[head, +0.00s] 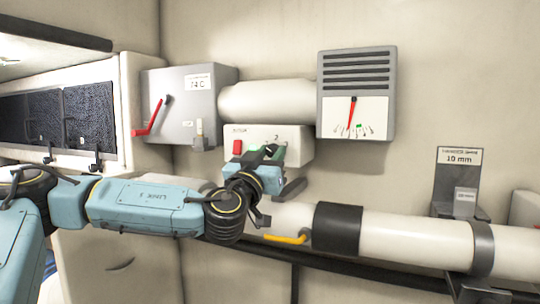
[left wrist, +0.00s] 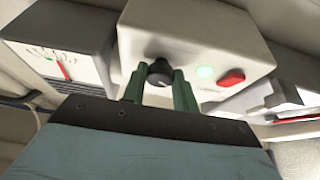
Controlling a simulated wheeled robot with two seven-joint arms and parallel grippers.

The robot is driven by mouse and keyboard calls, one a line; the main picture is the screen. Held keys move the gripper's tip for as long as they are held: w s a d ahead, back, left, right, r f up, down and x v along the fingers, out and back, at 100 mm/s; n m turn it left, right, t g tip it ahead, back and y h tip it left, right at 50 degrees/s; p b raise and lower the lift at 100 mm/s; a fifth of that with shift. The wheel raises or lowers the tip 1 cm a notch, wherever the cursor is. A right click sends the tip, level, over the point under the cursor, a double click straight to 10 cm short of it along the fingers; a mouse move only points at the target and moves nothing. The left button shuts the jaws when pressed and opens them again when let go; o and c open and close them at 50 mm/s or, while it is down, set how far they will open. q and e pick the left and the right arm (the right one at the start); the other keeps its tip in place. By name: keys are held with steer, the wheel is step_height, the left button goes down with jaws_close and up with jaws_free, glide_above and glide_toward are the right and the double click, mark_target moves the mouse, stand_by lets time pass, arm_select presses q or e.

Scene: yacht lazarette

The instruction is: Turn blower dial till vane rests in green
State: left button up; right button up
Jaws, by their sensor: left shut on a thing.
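The white blower box (head: 290,132) is on the wall, with a red switch (head: 237,147) at its left. My left gripper (head: 270,154) is at its front face. In the left wrist view its two green fingers (left wrist: 159,88) are closed on either side of the dark round dial (left wrist: 158,72). The fingers hide most of the dial in the head view. The grey vane gauge (head: 357,66) hangs to the right. Its red vane (head: 351,114) points down, with its tip left of the green mark (head: 359,126). My right gripper is not in view.
A grey box with a red lever (head: 155,118) is at the left. A sign reading 10 mm (head: 458,170) stands at the right.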

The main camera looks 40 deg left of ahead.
arm_select(q)
steer(key=shift+f+m+b, duration=0.1)
steer(key=shift+m+b, duration=0.2)
steer(key=shift+b, duration=0.3)
steer(key=shift+c, duration=0.3)
steer(key=m+h+b, duration=0.2)
steer(key=m+b, duration=0.1)
steer(key=b, duration=0.2)
steer(key=shift+a+m+t, duration=0.1)
steer(key=shift+m+t, duration=0.2)
steer(key=shift+m, duration=0.1)
steer(key=shift+m+h+b, duration=0.35)
steer(key=shift+m+h, duration=0.15)
steer(key=shift+h, duration=0.1)
steer(key=m+h, duration=0.1)
steer(key=m, duration=0.1)
steer(key=shift+r+m, duration=0.2)
steer(key=shift+m, duration=0.2)
steer(key=shift+a+r+m+h+p, duration=0.15)
steer(key=shift+m+h+p, duration=0.5)
steer(key=shift+m, duration=0.45)
steer(key=m+g+h+p, duration=0.1)
steer(key=m+p, duration=0.1)
steer(key=m, duration=0.1)
steer(key=shift+s+r+h, duration=0.1)
steer(key=shift+h, duration=0.15)
steer(key=shift+m+g+h+p, duration=0.4)
steer(key=shift+m+p, duration=0.85)
steer(key=shift+m, duration=0.15)
steer(key=shift+f, duration=0.2)
